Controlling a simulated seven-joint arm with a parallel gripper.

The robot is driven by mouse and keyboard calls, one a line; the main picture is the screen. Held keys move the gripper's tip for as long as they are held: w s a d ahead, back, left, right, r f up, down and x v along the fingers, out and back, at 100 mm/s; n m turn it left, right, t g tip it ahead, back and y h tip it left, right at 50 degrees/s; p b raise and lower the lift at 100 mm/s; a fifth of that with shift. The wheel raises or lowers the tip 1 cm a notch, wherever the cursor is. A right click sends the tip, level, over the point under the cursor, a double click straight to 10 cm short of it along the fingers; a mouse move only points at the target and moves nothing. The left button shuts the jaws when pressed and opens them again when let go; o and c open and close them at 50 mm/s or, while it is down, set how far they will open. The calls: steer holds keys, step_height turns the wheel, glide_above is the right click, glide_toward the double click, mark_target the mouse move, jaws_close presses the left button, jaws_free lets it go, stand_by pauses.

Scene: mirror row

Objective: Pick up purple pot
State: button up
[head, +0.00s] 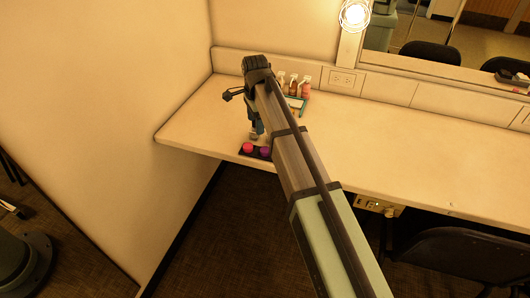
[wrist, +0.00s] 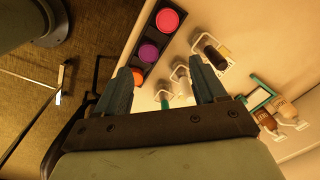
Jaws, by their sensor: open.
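The purple pot (wrist: 148,53) sits in a dark palette (wrist: 136,67) between a pink-red pot (wrist: 168,20) and an orange pot (wrist: 135,77). In the wrist view my gripper (wrist: 160,64) is open and empty, its two fingers spread apart. The purple pot appears just left of the middle of the gap, close to the left finger; the left finger partly covers the orange pot. In the head view the purple pot (head: 265,152) and pink-red pot (head: 248,148) show at the counter's front edge, and my arm hides the orange one.
Small items in white holders (wrist: 210,50) stand right of the palette. A teal-edged tray (head: 303,101) with several bottles (head: 293,84) is farther back on the counter (head: 190,125). A wall borders the counter's left side. Right of my arm, the counter is mostly clear.

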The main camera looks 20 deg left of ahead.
steer(key=d+r, duration=0.2)
steer(key=d, duration=0.1)
glide_above(266, 150)
steer(key=shift+g, duration=0.3)
step_height(266, 150, down, 8)
steer(key=shift+s+a+f, duration=0.1)
steer(key=shift+a+f, duration=0.05)
steer(key=shift+f, duration=0.05)
steer(key=shift+w+f, duration=0.2)
steer(key=shift+f, duration=2.55)
steer(key=shift+c, duration=0.2)
steer(key=c, duration=1.1)
